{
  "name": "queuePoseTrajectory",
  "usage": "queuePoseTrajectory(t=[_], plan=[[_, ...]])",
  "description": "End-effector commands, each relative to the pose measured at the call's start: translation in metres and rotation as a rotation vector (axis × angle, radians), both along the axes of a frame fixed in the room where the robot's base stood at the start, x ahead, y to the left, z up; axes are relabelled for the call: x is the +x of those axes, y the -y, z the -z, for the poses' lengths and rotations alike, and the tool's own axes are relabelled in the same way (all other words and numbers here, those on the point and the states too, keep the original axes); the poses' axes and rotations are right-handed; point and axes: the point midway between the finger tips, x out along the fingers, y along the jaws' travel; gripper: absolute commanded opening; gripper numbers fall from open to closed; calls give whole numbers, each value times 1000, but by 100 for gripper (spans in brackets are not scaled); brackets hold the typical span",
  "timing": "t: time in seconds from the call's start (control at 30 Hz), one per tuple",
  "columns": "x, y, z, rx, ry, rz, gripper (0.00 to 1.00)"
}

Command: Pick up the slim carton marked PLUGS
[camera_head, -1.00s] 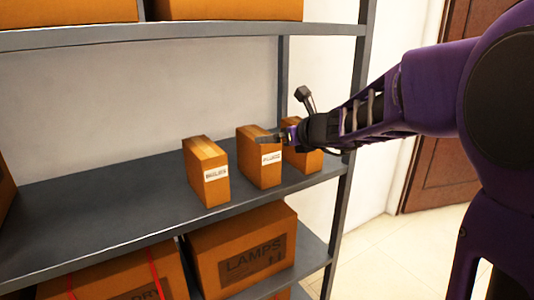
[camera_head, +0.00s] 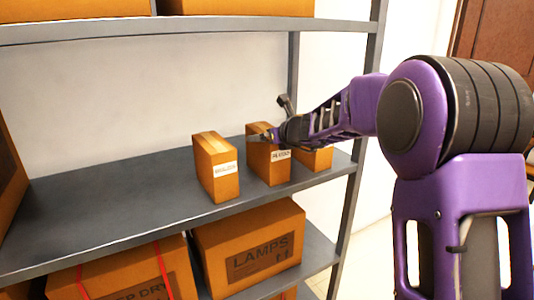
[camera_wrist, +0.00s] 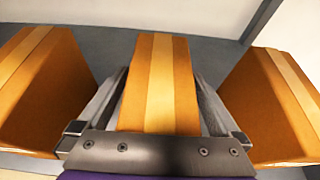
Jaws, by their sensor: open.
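The slim carton marked PLUGS (camera_head: 268,168) stands upright on the grey shelf, in the middle of three orange cartons. Its white label faces front and is small and blurred, but looks like PLUGS. My gripper (camera_head: 262,137) is at the upper part of this carton, reaching in from the right. In the wrist view, the same carton (camera_wrist: 159,85) lies between my two open fingers (camera_wrist: 160,78), one on each side, with small gaps showing. The gripper and arm hide part of the carton's top in the head view.
A similar carton (camera_head: 216,175) stands to the left, its label unclear. Another (camera_head: 316,160) stands close on the right, partly behind my arm. The shelf (camera_head: 110,205) is bare further left. A shelf post (camera_head: 362,140) rises on the right. A LAMPS box (camera_head: 250,250) sits below.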

Motion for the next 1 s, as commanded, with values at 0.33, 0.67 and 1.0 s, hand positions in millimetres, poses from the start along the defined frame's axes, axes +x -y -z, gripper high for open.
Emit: queuePoseTrajectory(t=[0.33,0.67,1.0], plan=[[0,0,0,0,0,1,66],[0,1,0,0,0,1,6],[0,0,-3,1,3,0,0]])
